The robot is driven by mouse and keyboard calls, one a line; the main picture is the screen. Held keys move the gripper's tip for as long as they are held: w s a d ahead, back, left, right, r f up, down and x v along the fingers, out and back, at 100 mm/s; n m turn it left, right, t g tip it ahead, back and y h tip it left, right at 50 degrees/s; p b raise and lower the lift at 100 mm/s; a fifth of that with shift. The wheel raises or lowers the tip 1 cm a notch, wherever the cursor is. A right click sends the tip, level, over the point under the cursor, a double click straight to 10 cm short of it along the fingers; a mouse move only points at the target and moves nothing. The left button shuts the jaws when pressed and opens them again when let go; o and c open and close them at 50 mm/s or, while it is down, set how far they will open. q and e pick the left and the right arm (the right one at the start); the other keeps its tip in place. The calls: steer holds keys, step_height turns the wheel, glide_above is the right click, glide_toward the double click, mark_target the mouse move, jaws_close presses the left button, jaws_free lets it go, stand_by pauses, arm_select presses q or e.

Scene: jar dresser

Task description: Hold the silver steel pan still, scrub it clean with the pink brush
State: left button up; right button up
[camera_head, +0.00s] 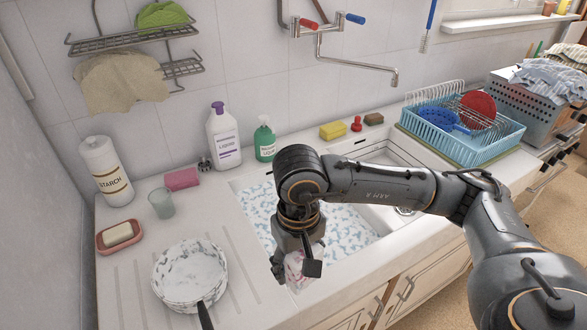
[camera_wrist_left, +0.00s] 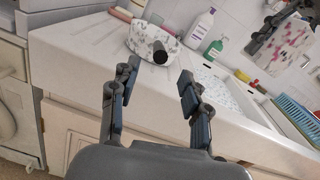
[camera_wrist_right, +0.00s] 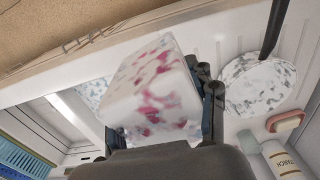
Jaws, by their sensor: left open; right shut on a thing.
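The steel pan (camera_head: 190,268) stands on the ribbed drainboard left of the sink, mottled white and grey as if foamy. Its black handle (camera_head: 205,316) points toward the front edge. The pan also shows in the left wrist view (camera_wrist_left: 146,38) and the right wrist view (camera_wrist_right: 258,82). My right gripper (camera_head: 296,268) is shut on a blocky pink thing mottled white (camera_wrist_right: 150,85), apparently the foam-covered pink brush. It holds it above the sink's front edge, right of the pan and apart from it. My left gripper (camera_wrist_left: 158,76) is open and empty, with the pan's handle beyond its fingertips.
The sink (camera_head: 345,232) holds foamy water. A flat pink block (camera_head: 182,179), a glass (camera_head: 161,203), a soap dish (camera_head: 120,237) and a starch bottle (camera_head: 106,170) stand behind the pan. Two more bottles (camera_head: 223,138) (camera_head: 264,140) line the back. A blue dish rack (camera_head: 478,145) is right.

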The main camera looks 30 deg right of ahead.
mark_target(205, 324)
arm_select(q)
steer(key=w, duration=1.1)
steer(key=shift+w+a, duration=0.2)
steer(key=shift+w, duration=0.2)
steer(key=shift+c, duration=0.4)
steer(key=shift+c, duration=0.5)
steer(key=shift+c, duration=0.2)
jaws_close()
stand_by(0.9)
